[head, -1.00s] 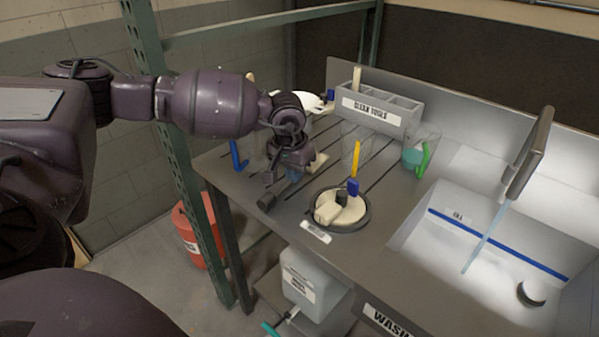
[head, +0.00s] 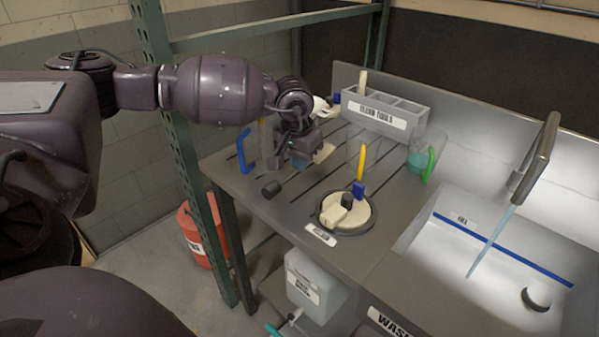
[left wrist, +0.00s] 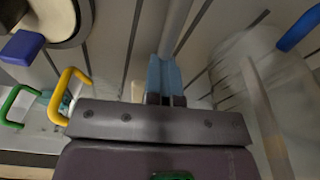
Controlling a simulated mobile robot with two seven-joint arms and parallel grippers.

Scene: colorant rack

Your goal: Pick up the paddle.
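The paddle has a thick dark handle end (head: 271,189) and a beige part (head: 323,153) that shows past my left gripper in the head view. Its grey shaft (left wrist: 176,28) runs up from between the blue fingertips in the left wrist view. My left gripper (head: 301,161) points down over the slotted drainboard, with its fingertips (left wrist: 166,76) close together on the shaft. The handle end appears slightly above the board. My gripper hides the middle of the paddle. My right gripper is not in view.
A clear jug with a blue handle (head: 245,152) holds a stick, left of my gripper. Jugs with yellow (head: 361,162) and green (head: 430,165) handles stand right. A grey tool holder (head: 375,119) stands behind; a round cream-topped item (head: 357,218) is in front. The sink (head: 470,270) is right.

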